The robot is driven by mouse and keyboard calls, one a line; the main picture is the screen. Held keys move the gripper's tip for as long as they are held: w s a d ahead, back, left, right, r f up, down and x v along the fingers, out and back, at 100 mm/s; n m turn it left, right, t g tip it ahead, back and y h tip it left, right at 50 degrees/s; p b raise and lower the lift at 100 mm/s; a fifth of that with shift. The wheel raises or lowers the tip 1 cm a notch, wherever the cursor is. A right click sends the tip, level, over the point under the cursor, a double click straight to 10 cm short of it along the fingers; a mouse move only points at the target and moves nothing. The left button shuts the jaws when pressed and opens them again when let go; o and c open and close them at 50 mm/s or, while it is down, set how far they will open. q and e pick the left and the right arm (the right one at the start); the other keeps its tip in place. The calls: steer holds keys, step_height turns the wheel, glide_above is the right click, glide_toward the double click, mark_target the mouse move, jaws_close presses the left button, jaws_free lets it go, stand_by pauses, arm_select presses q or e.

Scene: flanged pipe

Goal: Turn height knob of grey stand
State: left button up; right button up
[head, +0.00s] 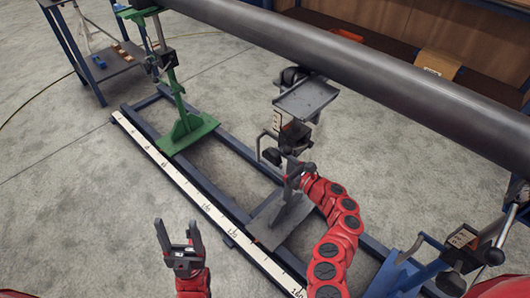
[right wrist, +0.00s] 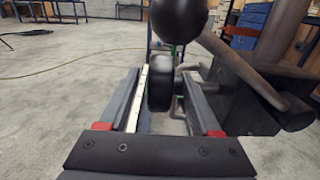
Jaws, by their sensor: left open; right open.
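The grey stand (head: 306,97) is in the middle of the head view, under the long pipe, with its grey base plate (head: 275,222) on the rail frame. A black knob (head: 272,156) shows on its left side. In the right wrist view a black knob (right wrist: 160,88) appears between the fingers, with a black ball (right wrist: 178,20) above it. My right gripper (head: 291,170) is close to the stand's post; in its wrist view (right wrist: 161,75) it is open, and contact with the knob cannot be told. My left gripper (head: 177,228) is open and empty, left of the rail.
The dark pipe (head: 340,62) crosses above the stands. A green stand (head: 185,125) is further back and a blue stand (head: 405,270) is at the lower right. A white measuring strip (head: 185,185) runs along the frame.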

mark_target(265, 151)
steer(key=shift+b+x, duration=0.55)
steer(key=shift+x, duration=1.7)
jaws_close()
